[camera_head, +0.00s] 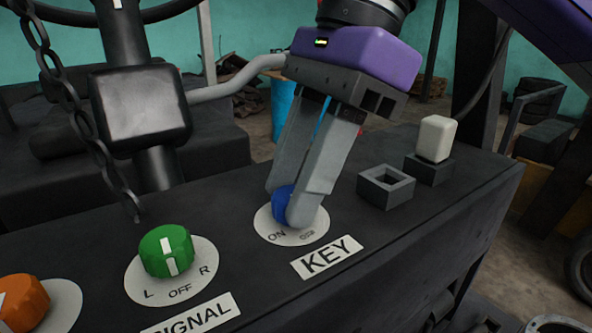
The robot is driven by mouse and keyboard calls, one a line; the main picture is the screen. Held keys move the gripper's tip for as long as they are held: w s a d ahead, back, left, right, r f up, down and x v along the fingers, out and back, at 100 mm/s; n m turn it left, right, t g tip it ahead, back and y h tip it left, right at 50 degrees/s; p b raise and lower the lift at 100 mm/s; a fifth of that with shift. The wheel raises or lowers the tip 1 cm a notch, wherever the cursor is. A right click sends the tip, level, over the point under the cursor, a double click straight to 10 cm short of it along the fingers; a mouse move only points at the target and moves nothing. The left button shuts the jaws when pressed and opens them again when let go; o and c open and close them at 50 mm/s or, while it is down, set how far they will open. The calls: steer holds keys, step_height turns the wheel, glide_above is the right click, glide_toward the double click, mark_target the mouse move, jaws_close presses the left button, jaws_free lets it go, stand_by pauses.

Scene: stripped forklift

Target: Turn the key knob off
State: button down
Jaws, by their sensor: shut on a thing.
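The key knob (282,205) is blue and sits on a round white plate (264,222) marked ON and OFF, above a label (327,256) reading KEY. My gripper (288,208) comes down from above and its two grey fingers are shut on the knob, one on each side. The fingers hide most of the knob, so its pointer mark cannot be seen. The purple gripper body is tilted above the panel.
The dark panel (420,225) holds a green SIGNAL knob (167,251) and an orange knob (22,303) to the left. A square grey socket (386,187) and a white switch (436,139) stand to the right. A chain (85,110) hangs at left by the steering column.

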steer(key=shift+r, duration=0.1)
steer(key=c, duration=1)
jaws_free()
steer(key=shift+o, duration=0.2)
steer(key=v, duration=0.7)
steer(key=shift+r, duration=0.35)
steer(key=shift+d, duration=0.1)
